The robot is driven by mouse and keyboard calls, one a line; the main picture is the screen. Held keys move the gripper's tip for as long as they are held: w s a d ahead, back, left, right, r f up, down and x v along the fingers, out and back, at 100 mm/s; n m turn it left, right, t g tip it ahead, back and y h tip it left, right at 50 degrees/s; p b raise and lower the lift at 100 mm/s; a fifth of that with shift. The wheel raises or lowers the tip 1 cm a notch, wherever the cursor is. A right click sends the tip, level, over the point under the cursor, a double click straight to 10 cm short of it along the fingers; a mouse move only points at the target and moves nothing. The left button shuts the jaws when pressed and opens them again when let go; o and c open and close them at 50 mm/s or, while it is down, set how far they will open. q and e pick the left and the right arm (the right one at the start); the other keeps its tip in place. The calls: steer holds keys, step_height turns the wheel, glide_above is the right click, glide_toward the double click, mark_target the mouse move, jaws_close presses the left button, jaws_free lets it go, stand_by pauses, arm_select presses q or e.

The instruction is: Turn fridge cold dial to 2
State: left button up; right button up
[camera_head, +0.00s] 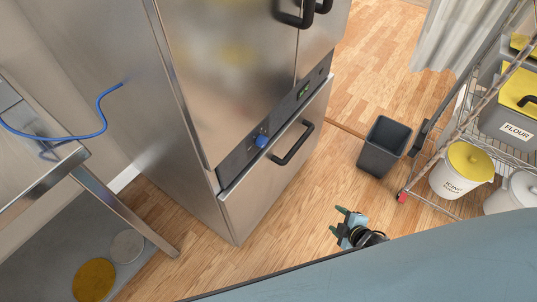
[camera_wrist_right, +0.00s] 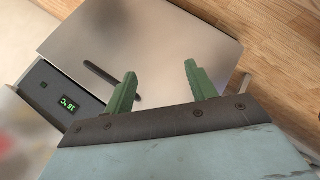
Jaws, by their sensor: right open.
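The stainless steel fridge (camera_head: 235,85) stands left of centre in the head view. A dark control strip (camera_head: 232,163) crosses its front, with the blue cold dial (camera_head: 261,141) on it and a small green display to the dial's right. The dial's setting is too small to read. My right gripper (camera_head: 341,220) is open and empty, in front of the fridge and apart from it, lower right of the dial. In the right wrist view its green fingers (camera_wrist_right: 160,85) are spread before a steel front with a dark handle (camera_wrist_right: 101,74). The green display (camera_wrist_right: 68,103) shows there; the dial does not.
A dark grey bin (camera_head: 384,146) stands on the wood floor right of the fridge. A wire rack (camera_head: 455,130) with a flour container and white buckets is at the right. A steel table (camera_head: 75,165) with a blue cable is at the left. Floor before the fridge is clear.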

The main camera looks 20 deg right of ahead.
steer(key=w+r+n+t+y+b, duration=0.2)
steer(key=w+r+n+t+b, duration=0.25)
steer(key=w, duration=0.45)
steer(key=n+y+b, duration=0.8)
steer(key=n+y, duration=0.1)
steer(key=n, duration=0.9)
glide_toward(265, 143)
steer(key=shift+g, duration=0.35)
steer(key=b+x, duration=0.1)
steer(key=x, duration=0.3)
steer(key=shift+w+d+r, duration=0.1)
steer(key=shift+w+r, duration=0.05)
steer(key=shift+w, duration=0.1)
steer(key=b+x, duration=0.1)
steer(key=x, duration=0.2)
steer(key=shift+w+a, duration=0.5)
steer(key=shift+w, duration=0.05)
arm_select(q)
steer(key=w+d+r+t, duration=0.1)
steer(key=w+r+t, duration=0.1)
steer(key=w+r, duration=0.3)
steer(key=w+d+r+t+h, duration=0.1)
steer(key=w+r, duration=0.3)
steer(key=r, duration=0.7)
steer(key=shift+w+d+t, duration=0.35)
steer(key=shift+w+t, duration=0.05)
steer(key=shift+t, duration=0.4)
